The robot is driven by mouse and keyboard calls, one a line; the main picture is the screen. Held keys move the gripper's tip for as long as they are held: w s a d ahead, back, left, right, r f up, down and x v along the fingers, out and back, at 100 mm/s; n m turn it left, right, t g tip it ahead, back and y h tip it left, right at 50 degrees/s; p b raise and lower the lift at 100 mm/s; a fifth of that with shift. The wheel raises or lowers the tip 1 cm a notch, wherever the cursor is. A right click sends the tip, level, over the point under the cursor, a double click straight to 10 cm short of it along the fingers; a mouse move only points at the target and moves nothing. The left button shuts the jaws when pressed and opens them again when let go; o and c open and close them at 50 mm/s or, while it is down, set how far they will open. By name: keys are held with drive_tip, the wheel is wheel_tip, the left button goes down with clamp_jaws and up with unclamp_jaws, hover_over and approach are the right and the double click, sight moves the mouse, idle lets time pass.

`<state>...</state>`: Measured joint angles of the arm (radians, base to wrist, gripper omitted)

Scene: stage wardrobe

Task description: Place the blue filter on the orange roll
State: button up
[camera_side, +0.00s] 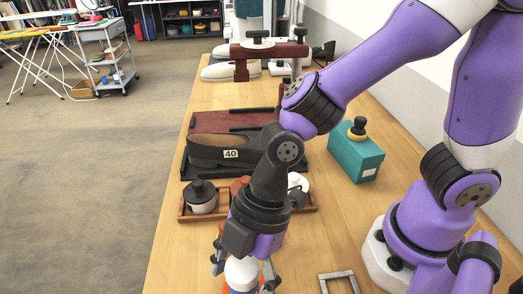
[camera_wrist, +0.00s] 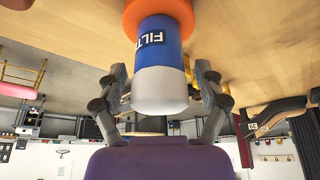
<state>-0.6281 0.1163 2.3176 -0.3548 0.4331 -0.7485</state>
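The blue filter (camera_wrist: 160,42) has a blue body with "FILT" lettering and a white end. In the wrist view its blue end meets the orange roll (camera_wrist: 132,14), of which only part of the rim shows. The filter appears to stand on the roll, though the contact is partly hidden. My gripper (camera_wrist: 162,82) has its fingers on both sides of the filter's white end, with small gaps; it looks open. In the side view my gripper (camera_side: 244,272) points down over the filter (camera_side: 240,272) at the bottom edge, where the roll is mostly cut off.
A wooden tray (camera_side: 187,211) with dark-lidded pots lies just behind my gripper. Beyond it is a dark shoe (camera_side: 203,150) marked 40. A teal box (camera_side: 352,155) with a yellow-and-black knob stands right. A grey metal frame (camera_side: 338,276) lies front right.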

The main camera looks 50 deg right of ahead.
drive_tip(key=v, duration=1.2)
drive_tip(key=w+d+m+t+h, duration=0.2)
drive_tip(key=d+m+t+h, duration=0.2)
drive_tip(key=d+m, duration=1.4)
drive_tip(key=shift+w+r+t+h, duration=0.3)
drive_tip(key=shift+r+t, duration=0.1)
drive_tip(key=shift+t, duration=0.4)
